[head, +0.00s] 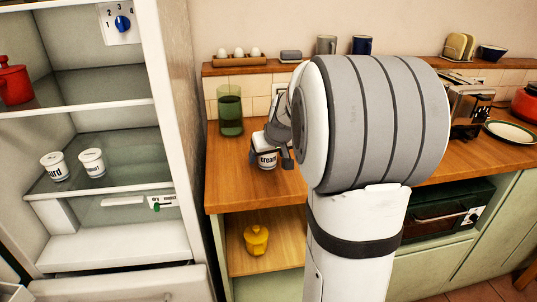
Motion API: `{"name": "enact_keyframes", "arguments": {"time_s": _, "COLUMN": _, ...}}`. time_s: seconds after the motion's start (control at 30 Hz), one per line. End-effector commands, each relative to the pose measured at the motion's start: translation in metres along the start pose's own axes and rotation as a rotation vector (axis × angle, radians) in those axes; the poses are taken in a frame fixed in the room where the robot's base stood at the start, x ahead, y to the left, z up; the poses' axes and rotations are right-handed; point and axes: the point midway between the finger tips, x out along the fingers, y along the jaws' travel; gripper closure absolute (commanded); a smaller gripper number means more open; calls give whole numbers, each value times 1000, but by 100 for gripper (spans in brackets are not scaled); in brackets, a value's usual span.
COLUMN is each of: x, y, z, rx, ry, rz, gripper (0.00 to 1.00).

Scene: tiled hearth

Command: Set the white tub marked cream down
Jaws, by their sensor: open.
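The white tub marked cream (266,160) is upright on the wooden counter (228,185), near its front left part. My gripper (270,148) is open at the tub, with its fingers around or beside the upper part. The fingers hide part of the tub's top, and my arm hides the counter to the right. I cannot tell whether a finger touches the tub.
A green glass vessel (230,110) stands behind and left of the tub. The open fridge at left holds two white tubs (92,162) on a shelf. A yellow pot (256,240) sits below the counter. A plate (511,132) lies far right.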

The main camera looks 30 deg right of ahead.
Motion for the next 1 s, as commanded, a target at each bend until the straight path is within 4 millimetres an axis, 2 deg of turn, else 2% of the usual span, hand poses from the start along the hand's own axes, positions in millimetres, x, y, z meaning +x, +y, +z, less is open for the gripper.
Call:
{"name": "enact_keyframes", "arguments": {"time_s": 0.17, "x": -23, "y": 1, "z": -3, "rx": 1, "ry": 5, "rz": 2, "gripper": 25}}
{"name": "enact_keyframes", "arguments": {"time_s": 0.4, "x": -77, "y": 1, "z": -3, "rx": 1, "ry": 5, "rz": 3, "gripper": 25}}
{"name": "enact_keyframes", "arguments": {"time_s": 0.6, "x": -109, "y": 1, "z": -2, "rx": 2, "ry": 2, "rz": 2, "gripper": 25}}
{"name": "enact_keyframes", "arguments": {"time_s": 0.8, "x": -122, "y": 1, "z": -1, "rx": 1, "ry": 0, "rz": 1, "gripper": 25}}
{"name": "enact_keyframes", "arguments": {"time_s": 1.0, "x": -122, "y": 1, "z": -1, "rx": 2, "ry": 0, "rz": 1, "gripper": 25}}
